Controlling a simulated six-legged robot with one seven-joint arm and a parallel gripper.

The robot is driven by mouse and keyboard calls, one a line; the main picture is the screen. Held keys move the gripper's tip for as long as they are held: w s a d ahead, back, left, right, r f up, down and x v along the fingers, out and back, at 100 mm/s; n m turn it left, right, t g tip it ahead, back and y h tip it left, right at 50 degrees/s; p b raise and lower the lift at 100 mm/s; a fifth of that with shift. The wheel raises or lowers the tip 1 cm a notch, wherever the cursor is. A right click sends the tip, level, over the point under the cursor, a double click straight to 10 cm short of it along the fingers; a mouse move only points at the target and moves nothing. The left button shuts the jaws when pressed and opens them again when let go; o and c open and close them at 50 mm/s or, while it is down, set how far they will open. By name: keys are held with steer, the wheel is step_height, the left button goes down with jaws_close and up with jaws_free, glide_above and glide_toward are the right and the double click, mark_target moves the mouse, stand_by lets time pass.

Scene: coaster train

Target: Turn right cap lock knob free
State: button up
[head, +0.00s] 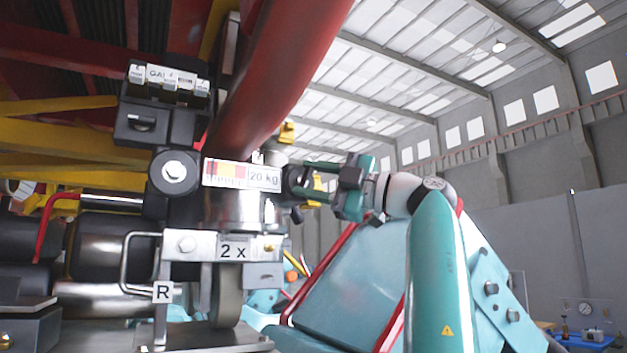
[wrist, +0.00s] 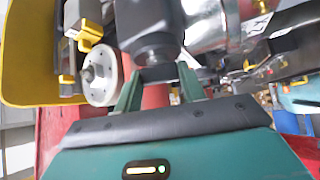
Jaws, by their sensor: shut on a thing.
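A dark knob (head: 294,182), which I take to be the right cap lock knob, sits on the right side of the metal assembly under the red tube. My gripper (head: 313,181) reaches it from the right, with its fingers closed on it. In the wrist view, the dark knob (wrist: 160,73) lies between the two green fingertips of my gripper (wrist: 159,84), below a wider black cylinder (wrist: 148,28). The fingers hide part of the knob, and its turned angle cannot be told.
A thick red tube (head: 285,75) runs just above my gripper. The metal assembly carries a "20 kg" label (head: 242,176) and a "2 x" plate (head: 232,248). In the wrist view, a pale round disc (wrist: 102,76) stands close left of the fingers, beside a yellow part (wrist: 30,55).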

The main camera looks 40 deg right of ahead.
steer(key=shift+s+a+r, duration=0.1)
steer(key=shift+a, duration=0.05)
steer(key=o, duration=1)
steer(key=shift+s, duration=0.15)
steer(key=shift+w, duration=0.25)
steer(key=shift+s, duration=0.15)
steer(key=v, duration=1.3)
steer(key=shift+s+d, duration=0.2)
steer(key=shift+d, duration=0.1)
